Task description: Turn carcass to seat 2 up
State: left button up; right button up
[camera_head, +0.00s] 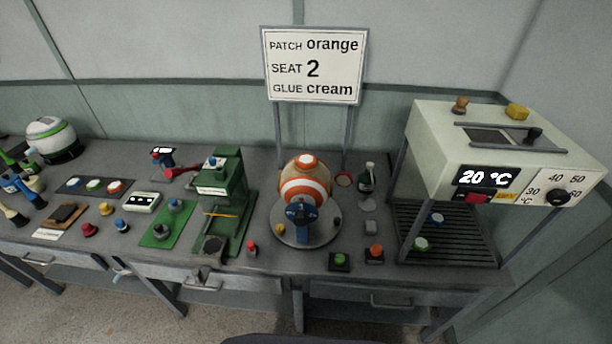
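The carcass (305,172) is a round tan ball with orange and white bands and a pale top. It sits on a grey round stand (287,236) at the middle of the bench. A dark blue part (301,215) with a small pale mark stands at its front and hides its lower front. I cannot read a seat number on the ball, so I cannot tell which seat faces up. The sign (314,67) behind it reads PATCH orange, SEAT 2, GLUE cream. Neither of my grippers is in view.
A green press (229,190) stands left of the carcass. A white oven-like box (500,140) reading 20 °C stands on the right above a dark rack (445,236). A dark bottle (367,178) and green (340,260) and orange (376,250) buttons are nearby. Several small items crowd the left.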

aim_at(315, 185)
jog(key=k+l, duration=0.65)
jog(key=l, duration=0.15)
